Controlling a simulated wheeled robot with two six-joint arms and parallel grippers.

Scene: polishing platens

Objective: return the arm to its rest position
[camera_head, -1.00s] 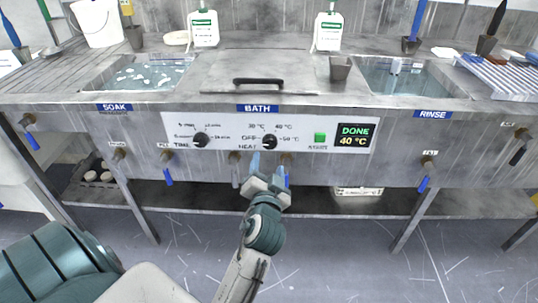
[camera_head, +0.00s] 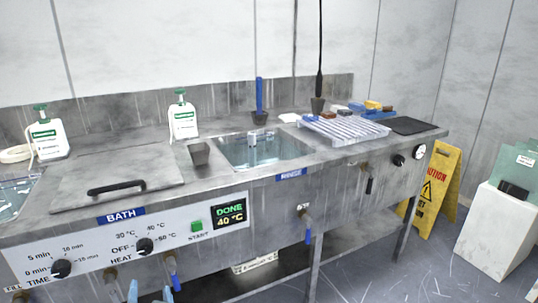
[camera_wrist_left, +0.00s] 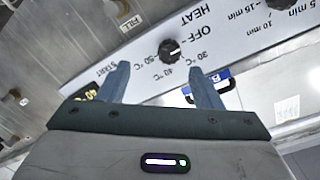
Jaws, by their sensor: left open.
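My left gripper (camera_head: 150,292) shows only as two blue fingertips at the bottom edge of the head view, in front of the bench's lower front. In the left wrist view my left gripper (camera_wrist_left: 162,85) has its two blue fingers apart with nothing between them. Beyond them is the control panel (camera_wrist_left: 160,50) with its heat knob (camera_wrist_left: 172,50), seen upside down. The same panel (camera_head: 85,256) shows in the head view with a lit display (camera_head: 229,214) reading DONE 40 °C. My right gripper is in neither view.
The bath lid (camera_head: 115,178) is closed. The rinse basin (camera_head: 262,148) holds water. A ribbed rack (camera_head: 345,126) and a black mat (camera_head: 408,126) lie at the bench's right end.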

